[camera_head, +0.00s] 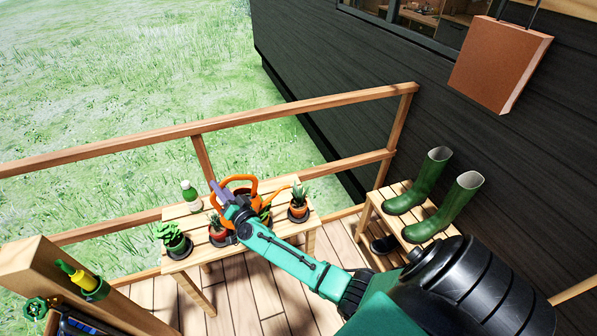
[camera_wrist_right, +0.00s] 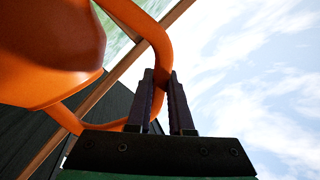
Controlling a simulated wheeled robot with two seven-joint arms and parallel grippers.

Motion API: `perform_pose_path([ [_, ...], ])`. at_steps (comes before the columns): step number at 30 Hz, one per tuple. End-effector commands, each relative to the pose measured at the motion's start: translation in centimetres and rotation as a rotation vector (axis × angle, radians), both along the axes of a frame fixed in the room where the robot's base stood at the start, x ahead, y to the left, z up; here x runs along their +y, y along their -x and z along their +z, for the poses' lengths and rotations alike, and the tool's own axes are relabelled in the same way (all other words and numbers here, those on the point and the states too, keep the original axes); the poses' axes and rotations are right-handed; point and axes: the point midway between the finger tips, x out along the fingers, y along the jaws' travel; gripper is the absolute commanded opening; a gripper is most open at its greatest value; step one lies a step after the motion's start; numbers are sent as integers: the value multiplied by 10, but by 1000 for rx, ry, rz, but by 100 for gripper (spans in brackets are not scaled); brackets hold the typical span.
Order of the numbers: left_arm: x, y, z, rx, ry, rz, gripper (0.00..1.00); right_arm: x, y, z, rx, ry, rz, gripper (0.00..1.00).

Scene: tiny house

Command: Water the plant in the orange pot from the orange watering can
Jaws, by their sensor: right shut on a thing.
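The orange watering can (camera_head: 252,186) is over the slatted wooden table, with its spout pointing right. My right gripper (camera_head: 218,190) is shut on its handle; in the right wrist view the can's body (camera_wrist_right: 45,60) is at the left and the fingers (camera_wrist_right: 160,90) close on the orange handle. The plant in the orange pot (camera_head: 298,211) stands on a dark saucer at the table's right end. The spout tip appears beside or over its leaves; the exact height gap is unclear. No water shows. My forearm hides part of the table. My left gripper is out of view.
A wooden railing (camera_head: 150,138) runs behind. Green boots (camera_head: 430,185) stand on a rack at the right.

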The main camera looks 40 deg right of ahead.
Motion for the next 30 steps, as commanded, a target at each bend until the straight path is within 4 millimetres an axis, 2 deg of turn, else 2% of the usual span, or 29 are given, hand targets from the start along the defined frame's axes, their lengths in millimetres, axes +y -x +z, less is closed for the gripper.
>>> perform_pose_path([
  [3, 0, 0, 0, 0, 0, 0, 50, -1, -1, 3, -5, -1, -1, 0],
  [5, 0, 0, 1, 0, 0, 0, 50, 8, -2, -1, 2, 24, 1, 0],
  [9, -1, 0, -9, 0, 1, 0, 50, 48, -8, -38, 43, 209, 3, 0],
  [12, -1, 0, -17, 0, 1, 0, 50, 61, -11, -57, 60, 322, 2, 0],
  [19, 0, 0, -17, 0, 0, 0, 50, 66, -14, -60, 55, 389, 1, 0],
  [30, 0, 0, -16, 0, 0, 0, 50, 65, -14, -59, 55, 385, 1, 0],
])
